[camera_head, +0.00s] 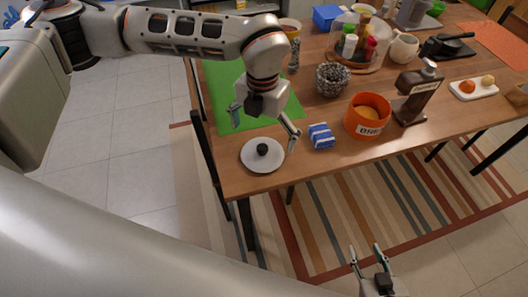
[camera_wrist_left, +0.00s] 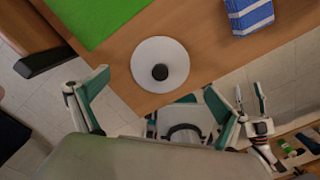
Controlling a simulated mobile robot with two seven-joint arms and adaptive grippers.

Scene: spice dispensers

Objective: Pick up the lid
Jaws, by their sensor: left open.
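The lid (camera_head: 255,162) is a round white disc with a black knob (camera_head: 262,149) at its centre. It lies flat near the table's front left corner, and it also shows in the left wrist view (camera_wrist_left: 145,60). My left gripper (camera_head: 265,122) is open and empty, just above and behind the lid in the head view. In the left wrist view its two fingers (camera_wrist_left: 158,82) are spread wide, apart from the lid. My right gripper (camera_head: 366,252) is low at the bottom of the head view, in front of the table, with its fingers apart and nothing between them.
A blue and white packet (camera_head: 321,137) lies right of the lid. An orange lettered canister (camera_head: 366,128), a brown dispenser (camera_head: 414,98) and a dark speckled bowl (camera_head: 333,80) stand beyond. A green mat (camera_head: 220,75) lies behind. The table's edges (camera_head: 232,197) are close to the lid.

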